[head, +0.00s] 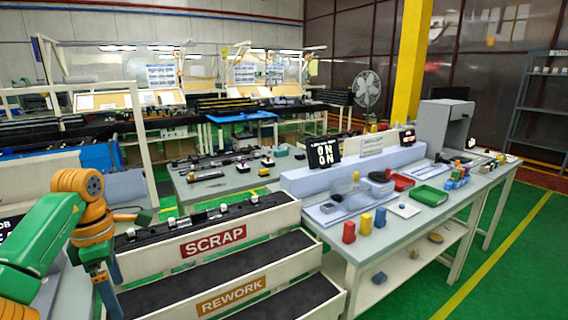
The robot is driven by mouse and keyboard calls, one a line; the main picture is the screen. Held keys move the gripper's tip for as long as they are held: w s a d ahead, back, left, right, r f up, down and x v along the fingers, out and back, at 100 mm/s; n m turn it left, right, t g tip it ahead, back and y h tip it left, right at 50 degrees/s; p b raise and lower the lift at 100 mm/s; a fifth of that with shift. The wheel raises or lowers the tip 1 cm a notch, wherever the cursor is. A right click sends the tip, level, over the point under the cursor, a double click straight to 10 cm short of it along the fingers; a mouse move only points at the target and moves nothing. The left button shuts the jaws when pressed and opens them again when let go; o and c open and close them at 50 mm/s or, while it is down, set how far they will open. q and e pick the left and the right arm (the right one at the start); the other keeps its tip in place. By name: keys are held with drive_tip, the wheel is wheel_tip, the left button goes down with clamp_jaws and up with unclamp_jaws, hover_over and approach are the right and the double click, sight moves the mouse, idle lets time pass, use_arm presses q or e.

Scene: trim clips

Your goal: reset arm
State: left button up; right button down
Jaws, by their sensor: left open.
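My left arm comes in from the left edge, green with orange joints. My left gripper (109,282) points down at the lower left, with its fingers apart and nothing seen between them. It is in front of the left end of the tiered rack, beside the shelves marked SCRAP (213,241) and REWORK (232,295). Small dark parts with white pieces lie along the rack's top shelf (190,231). My right gripper is not in view.
A grey table (215,188) with parts stands behind the rack. Green floor (520,265) is clear at the right.

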use_arm(q)
drive_tip(key=w+d+f+n+t+h, duration=0.2)
drive_tip(key=d+f+n+t+h, duration=0.3)
drive_tip(key=d+f+n, duration=0.55)
drive_tip(key=w+d+f+n+t+h, duration=0.25)
drive_tip(key=d+f+n+h, duration=0.45)
drive_tip(key=d+f, duration=0.55)
drive_tip(key=s+a+f+n+t+y, duration=0.1)
drive_tip(key=s+a+f+n+y, duration=0.35)
drive_tip(key=f+n, duration=0.35)
drive_tip(key=s+a+f+n+t+y, duration=0.2)
drive_tip(key=s+a+f+n+y, duration=0.15)
drive_tip(key=s+f+n, duration=0.4)
drive_tip(key=s+a+f+n+g+y, duration=0.1)
drive_tip(key=s+f+n+g, duration=0.2)
drive_tip(key=s, duration=0.7)
drive_tip(key=s+a+f+n+g+y, duration=0.1)
drive_tip(key=s+f+n+g, duration=0.2)
drive_tip(key=s, duration=0.7)
drive_tip(key=s+f+n+g+y, duration=0.2)
drive_tip(key=s+f+n, duration=0.4)
drive_tip(key=s, duration=0.4)
drive_tip(key=shift+a+f+g, duration=0.35)
drive_tip(key=shift+a+g, duration=0.05)
drive_tip(key=shift+g, duration=0.35)
